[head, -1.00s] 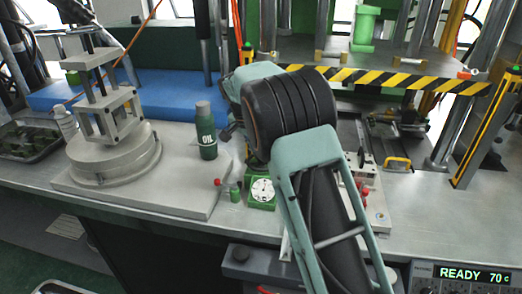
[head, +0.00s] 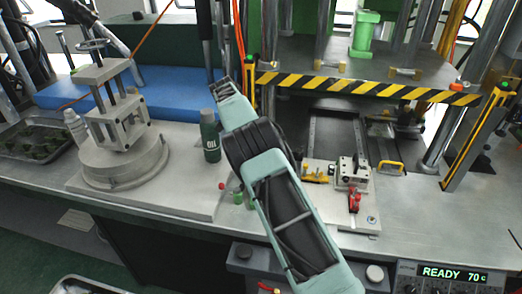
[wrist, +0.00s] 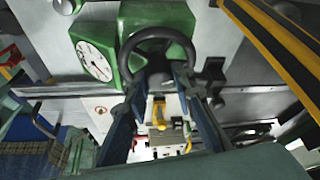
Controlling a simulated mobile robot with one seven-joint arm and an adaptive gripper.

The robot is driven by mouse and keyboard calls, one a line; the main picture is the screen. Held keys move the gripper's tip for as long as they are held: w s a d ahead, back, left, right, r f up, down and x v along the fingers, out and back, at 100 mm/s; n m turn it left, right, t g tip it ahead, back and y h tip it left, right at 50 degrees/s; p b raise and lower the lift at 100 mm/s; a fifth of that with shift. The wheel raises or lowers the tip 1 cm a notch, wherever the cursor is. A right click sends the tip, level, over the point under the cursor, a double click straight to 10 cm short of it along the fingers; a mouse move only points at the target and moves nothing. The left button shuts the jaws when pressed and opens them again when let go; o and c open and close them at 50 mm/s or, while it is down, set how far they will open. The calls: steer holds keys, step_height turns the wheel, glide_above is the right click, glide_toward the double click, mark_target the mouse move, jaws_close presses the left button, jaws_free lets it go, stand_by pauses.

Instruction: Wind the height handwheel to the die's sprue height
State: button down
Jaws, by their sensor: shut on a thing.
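The black handwheel (wrist: 160,33) shows in the upper middle of the wrist view, against a green housing (wrist: 155,12). My gripper (wrist: 160,74) is shut on the handwheel; its two fingers reach up to the lower part of the wheel. The exact contact is hard to make out. A white-faced dial (wrist: 94,60) in a green case is left of the wheel; its reading is too small to tell. In the head view my arm hides the wheel, the dial and my gripper.
A green oil bottle (head: 210,136) stands left of my arm, close to it. A small red-knobbed green part (head: 238,194) is beside the arm. A clamp stand on a round base (head: 120,165) is at left. The striped press plate (head: 360,85) overhangs behind. The lit display reads READY 70 (head: 455,274).

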steer(key=shift+m+g+p, duration=0.4)
steer(key=shift+m+p, duration=0.8)
steer(key=shift+p, duration=0.65)
steer(key=c, duration=1.6)
jaws_free()
steer(key=shift+f+n+b, duration=0.2)
steer(key=shift+n+b, duration=0.4)
steer(key=shift+b, duration=0.75)
